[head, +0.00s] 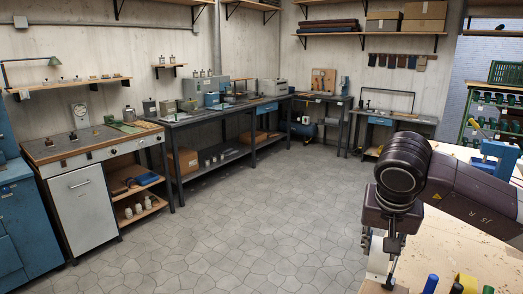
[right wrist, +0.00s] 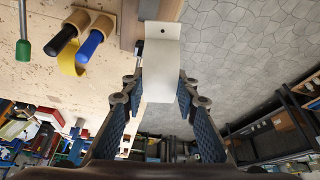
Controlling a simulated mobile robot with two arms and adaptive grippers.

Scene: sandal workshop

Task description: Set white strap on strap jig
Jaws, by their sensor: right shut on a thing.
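The white strap (right wrist: 162,62) is a flat pale band with a small dark hole near its far end. My right gripper (right wrist: 161,84) is shut on it, with the strap between the two blue-padded fingers. I cannot identify the strap jig for certain in either view. My left gripper is not in view.
The wooden bench (right wrist: 105,90) carries black-handled (right wrist: 63,38) and blue-handled (right wrist: 92,42) tools beside a yellow curved piece (right wrist: 70,62). A green-handled tool (right wrist: 24,50) lies further left. Grey floor (head: 240,225) is open beyond the bench edge.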

